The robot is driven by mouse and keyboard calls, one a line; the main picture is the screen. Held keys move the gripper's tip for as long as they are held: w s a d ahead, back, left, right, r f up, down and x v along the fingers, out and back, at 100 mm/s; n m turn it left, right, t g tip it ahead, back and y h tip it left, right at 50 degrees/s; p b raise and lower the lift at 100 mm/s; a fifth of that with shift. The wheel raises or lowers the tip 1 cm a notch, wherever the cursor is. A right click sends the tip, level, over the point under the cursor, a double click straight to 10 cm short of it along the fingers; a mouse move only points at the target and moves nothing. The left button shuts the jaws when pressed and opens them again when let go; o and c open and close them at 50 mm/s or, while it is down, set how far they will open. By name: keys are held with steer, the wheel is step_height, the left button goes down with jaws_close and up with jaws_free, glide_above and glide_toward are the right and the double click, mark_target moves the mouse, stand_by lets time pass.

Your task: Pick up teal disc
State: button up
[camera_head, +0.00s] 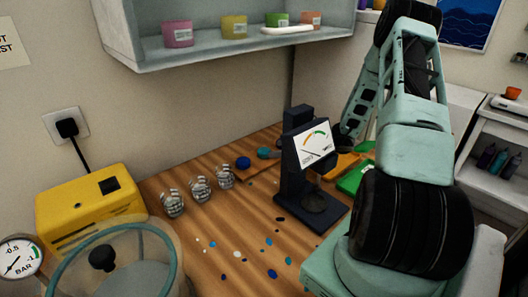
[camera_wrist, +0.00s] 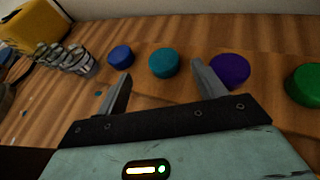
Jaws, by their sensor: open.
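My gripper (camera_wrist: 161,73) is open and empty. Its two fingers point toward the discs, and the teal disc shows just beyond the gap between the tips, not held. In the head view, the teal disc (camera_head: 263,153) sits right of the blue disc (camera_head: 243,163), behind the dark gauge stand. My gripper is mostly hidden there by the stand and my arm.
A green disc (camera_wrist: 306,85) lies at the far right in the wrist view. The dark gauge stand (camera_head: 297,180) stands in front of my gripper. Several shiny ribbed objects (camera_head: 200,189), a yellow box (camera_head: 88,208) and a round vessel (camera_head: 118,262) are to the left. A shelf (camera_head: 230,47) hangs above.

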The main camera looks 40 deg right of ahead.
mark_target(266, 150)
steer(key=shift+d+f+p+x, duration=0.1)
steer(key=shift+p+x, duration=0.4)
steer(key=shift+x, duration=0.85)
steer(key=shift+d+f+p+x, duration=0.1)
steer(key=shift+p+x, duration=0.35)
steer(key=shift+x, duration=0.9)
steer(key=c, duration=1.1)
